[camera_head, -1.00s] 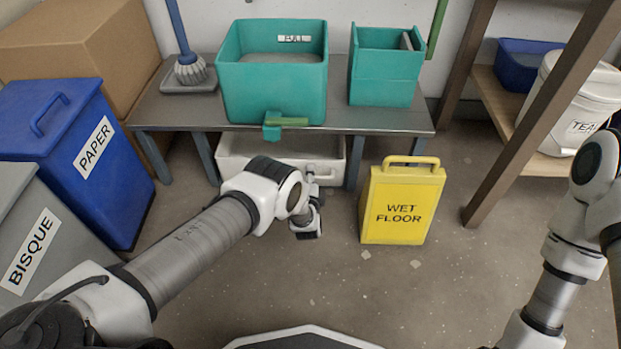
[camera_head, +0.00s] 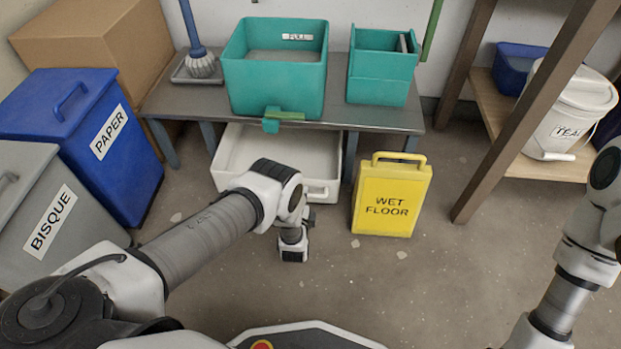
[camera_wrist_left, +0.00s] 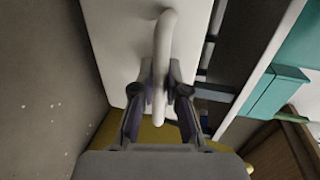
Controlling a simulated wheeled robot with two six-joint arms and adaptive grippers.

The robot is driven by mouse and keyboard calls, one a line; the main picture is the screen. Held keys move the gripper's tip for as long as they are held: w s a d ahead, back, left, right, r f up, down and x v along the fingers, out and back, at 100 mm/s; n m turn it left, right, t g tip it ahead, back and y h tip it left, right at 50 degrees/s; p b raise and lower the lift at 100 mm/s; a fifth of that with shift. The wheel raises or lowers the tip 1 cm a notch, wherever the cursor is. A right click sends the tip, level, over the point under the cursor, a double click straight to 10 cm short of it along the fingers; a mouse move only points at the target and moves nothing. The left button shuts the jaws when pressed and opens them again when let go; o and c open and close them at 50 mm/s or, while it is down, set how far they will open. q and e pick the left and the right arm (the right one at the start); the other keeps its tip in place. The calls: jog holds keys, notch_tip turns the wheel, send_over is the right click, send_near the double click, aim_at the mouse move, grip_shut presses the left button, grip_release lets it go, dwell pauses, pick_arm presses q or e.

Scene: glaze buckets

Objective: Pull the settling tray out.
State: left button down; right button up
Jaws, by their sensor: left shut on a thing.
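The settling tray (camera_head: 238,152) is a white, shallow tray under the grey bench. It sticks out partly from beneath the bench top, with its inside showing. Its white bar handle (camera_wrist_left: 164,50) runs between my left gripper's fingers in the left wrist view. My left gripper (camera_wrist_left: 160,92) is shut on this handle. In the head view my left wrist covers part of the tray's front, and the grip itself is mostly hidden. My right arm shows at the right edge of the head view, its gripper out of frame.
A teal bucket with a tap (camera_head: 270,125) and a smaller teal box (camera_head: 380,90) stand on the bench (camera_head: 190,104). A yellow wet-floor sign (camera_head: 390,205) stands close right of the tray. Blue (camera_head: 130,170) and grey bins stand left. The floor before the tray is clear.

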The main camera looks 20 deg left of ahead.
pick_arm(q)
jog(key=v, duration=0.2)
jog(key=f+p+v, duration=0.1)
jog(key=v, duration=0.2)
jog(key=shift+s, duration=0.15)
jog(key=c, duration=1.2)
grip_release()
jog(key=v, duration=0.7)
jog(key=shift+s+d, duration=0.1)
jog(key=shift+s, duration=0.15)
